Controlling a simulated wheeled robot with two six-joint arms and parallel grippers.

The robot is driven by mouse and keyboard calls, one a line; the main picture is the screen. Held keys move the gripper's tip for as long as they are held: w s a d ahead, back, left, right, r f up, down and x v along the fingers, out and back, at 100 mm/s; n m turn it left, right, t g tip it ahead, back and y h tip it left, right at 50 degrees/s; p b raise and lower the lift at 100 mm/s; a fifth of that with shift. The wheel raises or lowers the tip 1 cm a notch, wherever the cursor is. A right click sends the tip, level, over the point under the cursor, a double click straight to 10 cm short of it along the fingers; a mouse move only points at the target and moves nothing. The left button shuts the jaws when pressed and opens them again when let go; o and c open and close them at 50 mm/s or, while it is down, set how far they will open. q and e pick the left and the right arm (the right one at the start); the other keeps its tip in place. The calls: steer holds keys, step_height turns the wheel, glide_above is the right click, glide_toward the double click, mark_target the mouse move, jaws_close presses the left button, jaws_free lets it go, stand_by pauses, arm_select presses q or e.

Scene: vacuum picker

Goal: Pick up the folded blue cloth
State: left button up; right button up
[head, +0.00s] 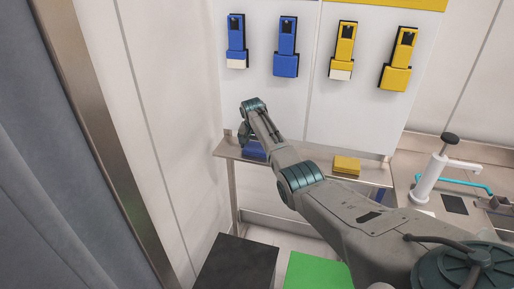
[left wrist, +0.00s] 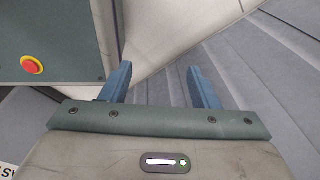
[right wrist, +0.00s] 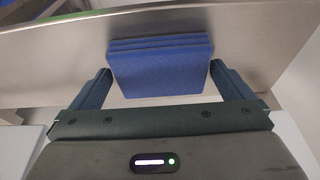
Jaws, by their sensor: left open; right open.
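The folded blue cloth (head: 254,151) lies on the narrow metal shelf (head: 228,150), partly hidden by my right arm in the head view. In the right wrist view the cloth (right wrist: 160,72) shows its stacked layers and sits between the two fingers. My right gripper (right wrist: 159,68) is open, with one finger on either side of the cloth. A gap shows beside the left finger, and the right finger is very close to the cloth's edge. In the head view the right gripper (head: 244,130) is just above the cloth. My left gripper (left wrist: 159,70) is open and empty; it is outside the head view.
A folded yellow cloth (head: 346,165) lies farther right on the shelf. Blue holders (head: 286,50) and yellow holders (head: 398,60) hang on the wall panel above. A white pump dispenser (head: 430,180) stands at right. A black box (head: 236,264) and a green box (head: 314,271) are below.

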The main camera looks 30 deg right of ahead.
steer(key=shift+w+f, duration=0.1)
steer(key=shift+f, duration=0.05)
steer(key=shift+c, duration=0.2)
steer(key=c, duration=0.7)
arm_select(q)
steer(key=shift+s+f, duration=0.1)
steer(key=shift+s, duration=1)
steer(key=shift+w, duration=0.1)
